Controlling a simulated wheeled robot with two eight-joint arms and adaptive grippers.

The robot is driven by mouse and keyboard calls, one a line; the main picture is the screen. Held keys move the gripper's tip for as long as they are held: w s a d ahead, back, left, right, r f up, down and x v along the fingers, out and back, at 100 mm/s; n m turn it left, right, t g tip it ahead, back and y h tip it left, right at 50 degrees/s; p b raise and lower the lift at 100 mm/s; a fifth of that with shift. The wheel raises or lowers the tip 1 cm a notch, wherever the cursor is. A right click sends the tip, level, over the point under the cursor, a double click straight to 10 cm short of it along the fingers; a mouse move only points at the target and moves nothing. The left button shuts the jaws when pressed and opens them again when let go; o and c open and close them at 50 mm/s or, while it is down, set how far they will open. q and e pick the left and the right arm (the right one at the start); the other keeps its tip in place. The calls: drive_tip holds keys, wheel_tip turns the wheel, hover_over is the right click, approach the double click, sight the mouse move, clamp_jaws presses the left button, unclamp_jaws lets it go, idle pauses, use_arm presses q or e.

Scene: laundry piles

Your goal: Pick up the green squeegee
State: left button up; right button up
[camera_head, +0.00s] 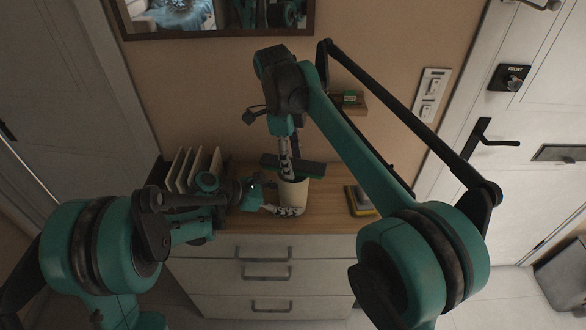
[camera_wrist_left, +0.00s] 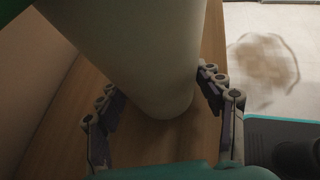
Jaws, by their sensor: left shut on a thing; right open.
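A dark green squeegee (camera_head: 311,170) shows as a bar across the top of a white cup (camera_head: 293,193) on the wooden dresser top; the rest of it is hidden. My left gripper (camera_head: 284,210) is shut around the cup near its base. In the left wrist view its fingers (camera_wrist_left: 160,108) lie on both sides of the pale cup (camera_wrist_left: 150,45). My right gripper (camera_head: 286,168) is open and points down from above, right at the squeegee's green bar. I cannot tell whether its fingers touch the squeegee.
The dresser top (camera_head: 330,195) has upright white plates or boards (camera_head: 192,168) at its left and a yellow-grey sponge-like block (camera_head: 360,200) at its right. A small wall shelf (camera_head: 350,103) is on the wall behind. A door (camera_head: 530,130) stands at the right.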

drive_tip(key=shift+f, duration=0.2)
idle(0.4)
clamp_jaws()
wheel_tip(320, 180, up, 10)
drive_tip(key=shift+r, duration=0.25)
idle(0.4)
use_arm(q)
drive_tip(key=o, duration=0.9)
drive_tip(key=shift+o, duration=0.2)
drive_tip(key=shift+a, duration=0.1)
